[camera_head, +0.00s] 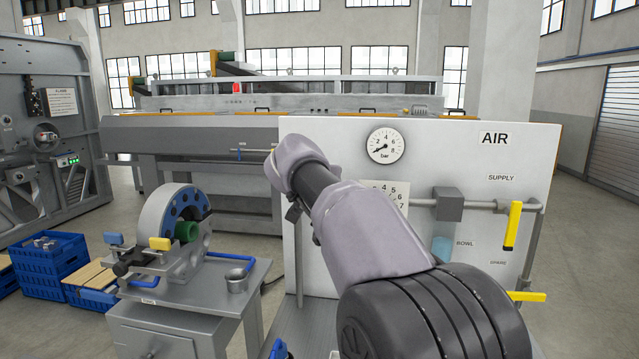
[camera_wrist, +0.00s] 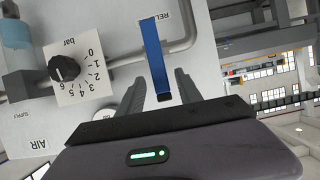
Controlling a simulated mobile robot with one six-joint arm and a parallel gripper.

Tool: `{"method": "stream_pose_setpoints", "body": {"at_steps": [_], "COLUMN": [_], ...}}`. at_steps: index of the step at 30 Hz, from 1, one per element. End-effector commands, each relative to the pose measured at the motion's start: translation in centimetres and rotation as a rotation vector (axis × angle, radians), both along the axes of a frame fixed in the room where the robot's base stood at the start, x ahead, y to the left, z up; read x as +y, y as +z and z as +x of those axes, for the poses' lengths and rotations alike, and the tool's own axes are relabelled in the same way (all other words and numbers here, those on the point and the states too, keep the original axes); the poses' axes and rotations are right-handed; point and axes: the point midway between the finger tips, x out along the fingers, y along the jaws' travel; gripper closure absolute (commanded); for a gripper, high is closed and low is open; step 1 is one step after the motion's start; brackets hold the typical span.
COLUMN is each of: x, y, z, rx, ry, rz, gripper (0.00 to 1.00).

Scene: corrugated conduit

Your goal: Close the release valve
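The release valve's blue lever (camera_wrist: 154,52) shows in the wrist view beside a partly cut-off "REL" label (camera_wrist: 164,17). It crosses a grey pipe (camera_wrist: 182,41) on the white panel. My gripper (camera_wrist: 159,78) is open. Its two dark fingers stand apart on either side of the lever's near end, with a visible gap on each side. The lever's depth between the fingers is hard to judge. In the head view my arm reaches toward the panel and hides the gripper and lever.
The white air panel (camera_head: 330,135) carries a pressure gauge (camera_head: 386,145), a yellow supply lever (camera_head: 512,227) and another yellow lever (camera_head: 526,296). A black regulator knob (camera_wrist: 63,68) sits near the blue lever. A bench (camera_head: 190,300) with a clamped ring stands left.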

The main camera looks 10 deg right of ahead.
Motion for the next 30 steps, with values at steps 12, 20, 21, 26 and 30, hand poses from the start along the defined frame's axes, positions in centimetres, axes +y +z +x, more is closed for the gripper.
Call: {"method": "stream_pose_setpoints", "body": {"at_steps": [12,20,21,26,30], "x": [1.3,3.6,3.9,4.7,4.9], "y": [1.8,5.1,5.5,6.6,6.7], "z": [-3.6,-11.1,-12.0,-14.6,-15.3], "rx": [-0.003,-0.003,-0.003,-0.002,0.000], "ry": [0.003,0.004,0.004,0.002,0.000], "rz": [-0.001,0.001,0.000,-0.001,0.000], "gripper": [0.58,0.58,0.58,0.58,0.58]}}
